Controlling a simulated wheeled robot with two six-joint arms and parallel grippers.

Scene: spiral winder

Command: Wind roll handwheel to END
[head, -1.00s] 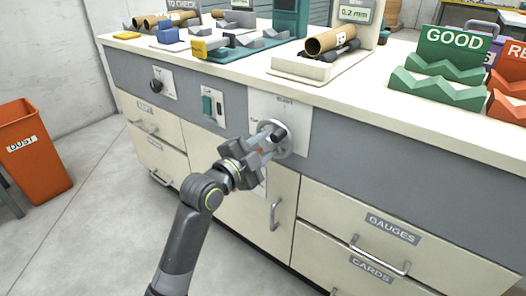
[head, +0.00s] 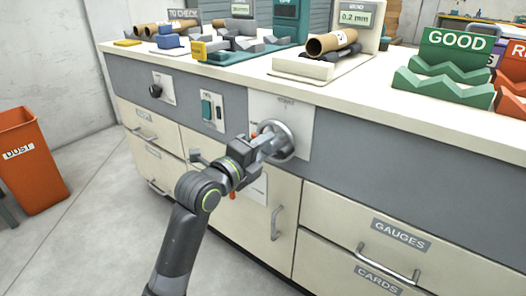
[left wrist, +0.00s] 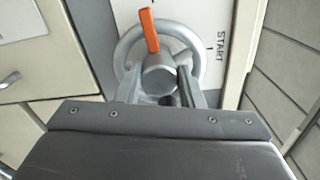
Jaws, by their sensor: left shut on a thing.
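The handwheel (head: 290,139) is a silver ring on a pale panel on the front of the grey bench. My left gripper (head: 266,146) reaches it from the front left. In the left wrist view the handwheel (left wrist: 121,50) has a round grey hub (left wrist: 158,75) and an orange pointer (left wrist: 149,30) that points up in the picture. My left gripper (left wrist: 160,97) is shut on the handwheel's middle, with one finger on each side of the hub. The word START (left wrist: 220,46) is printed right of the wheel. An END mark is not visible there. My right gripper is not in view.
A dark knob (head: 155,91) and a green switch (head: 207,108) sit on panels left of the wheel. Drawers with handles lie below, one marked GAUGES (head: 400,234). Rolls and green GOOD racks (head: 443,88) stand on the bench top. An orange DUST bin (head: 30,165) stands at left.

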